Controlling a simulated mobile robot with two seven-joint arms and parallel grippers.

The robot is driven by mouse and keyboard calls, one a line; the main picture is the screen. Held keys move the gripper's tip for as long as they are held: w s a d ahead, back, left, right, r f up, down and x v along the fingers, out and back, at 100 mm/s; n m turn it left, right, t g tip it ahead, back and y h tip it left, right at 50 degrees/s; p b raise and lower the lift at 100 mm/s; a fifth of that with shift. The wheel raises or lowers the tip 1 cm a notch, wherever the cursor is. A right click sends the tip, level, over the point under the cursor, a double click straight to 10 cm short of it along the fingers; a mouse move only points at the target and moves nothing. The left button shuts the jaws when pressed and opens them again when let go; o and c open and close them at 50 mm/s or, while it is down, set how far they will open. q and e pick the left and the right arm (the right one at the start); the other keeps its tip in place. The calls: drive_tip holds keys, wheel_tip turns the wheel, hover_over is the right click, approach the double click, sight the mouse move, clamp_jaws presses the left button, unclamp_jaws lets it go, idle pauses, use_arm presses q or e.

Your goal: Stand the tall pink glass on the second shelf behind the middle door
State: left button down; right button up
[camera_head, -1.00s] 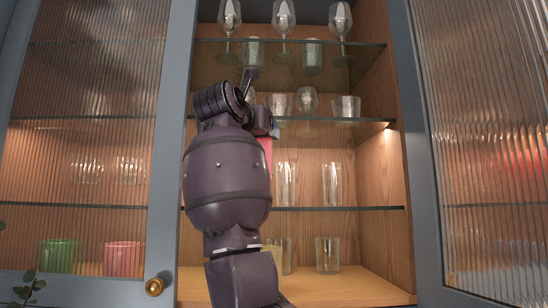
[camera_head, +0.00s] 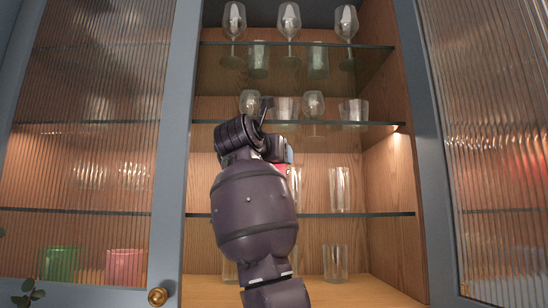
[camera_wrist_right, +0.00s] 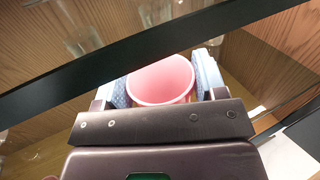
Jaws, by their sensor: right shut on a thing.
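My right gripper (camera_wrist_right: 163,82) is shut on the tall pink glass (camera_wrist_right: 160,80), with one pale blue finger pad on each side of it. In the head view only a small pink-red strip of the glass (camera_head: 281,169) shows beside my right gripper (camera_head: 287,156); my own arm hides the rest. The glass is at the height between the middle glass shelf (camera_head: 375,126) and the lower glass shelf (camera_head: 385,214). Whether it touches a shelf cannot be told. The middle door stands open. My left gripper is not in view.
Clear tumblers (camera_head: 340,189) stand on the lower shelf right of my arm. Another clear glass (camera_head: 335,262) stands on the cabinet floor. A dark shelf edge (camera_wrist_right: 150,42) runs close by the held glass in the wrist view. Ribbed doors (camera_head: 495,150) flank the opening.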

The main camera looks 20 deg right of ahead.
drive_tip(key=o, duration=0.9)
drive_tip(key=shift+w+d+f, duration=0.2)
drive_tip(key=shift+w, duration=0.15)
drive_tip(key=shift+o, duration=2.4)
drive_tip(key=shift+s+r, duration=0.15)
drive_tip(key=shift+s, duration=0.1)
use_arm(q)
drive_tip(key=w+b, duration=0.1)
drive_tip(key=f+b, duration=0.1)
drive_tip(key=b, duration=0.1)
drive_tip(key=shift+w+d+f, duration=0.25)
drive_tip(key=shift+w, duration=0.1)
use_arm(e)
drive_tip(key=v, duration=1.2)
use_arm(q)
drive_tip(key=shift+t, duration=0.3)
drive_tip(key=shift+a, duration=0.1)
